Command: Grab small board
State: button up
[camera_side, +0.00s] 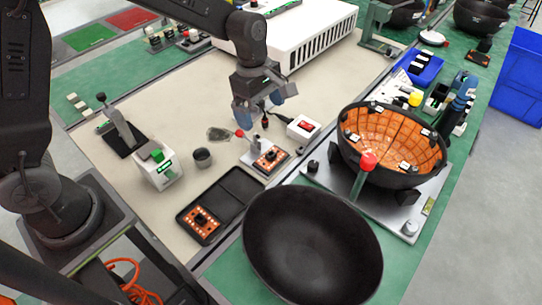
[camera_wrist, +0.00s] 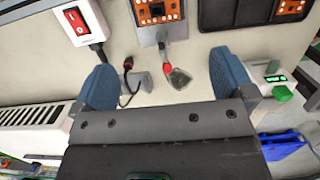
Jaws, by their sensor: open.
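A small orange board (camera_side: 202,221) with a dark part at its centre lies in the near end of a black tray (camera_side: 238,184). It shows at the top right edge of the wrist view (camera_wrist: 290,7). Another small orange board (camera_side: 270,158) sits on a pale clamp fixture (camera_side: 252,160) with a red-knobbed lever. That board is partly cut off at the top of the wrist view (camera_wrist: 157,11). My gripper (camera_side: 262,103) is above the mat behind the fixture. Its blue fingers are apart with nothing held between them, as the wrist view shows (camera_wrist: 165,80).
A white box with a red switch (camera_side: 303,129) and a cable stands beside the fixture. A large black bowl (camera_side: 312,245) and an orange-lined bowl (camera_side: 395,145) stand on the right.

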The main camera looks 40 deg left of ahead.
send_over(271, 151)
jog(key=s, duration=0.1)
jog(key=f, duration=0.7)
jog(key=shift+s+a+f, duration=0.1)
jog(key=shift+a+f, duration=0.25)
jog(key=shift+f, duration=0.05)
jog(key=shift+w+d+f, duration=0.1)
jog(key=shift+d+f, duration=0.1)
jog(key=shift+f, duration=0.65)
jog(key=shift+w+d+f, duration=0.1)
jog(key=shift+d+f, duration=0.1)
jog(key=shift+f, duration=0.7)
jog(key=shift+w+d+f, duration=0.1)
jog(key=shift+d+f, duration=0.1)
jog(key=shift+f, duration=0.65)
jog(key=shift+c, duration=0.2)
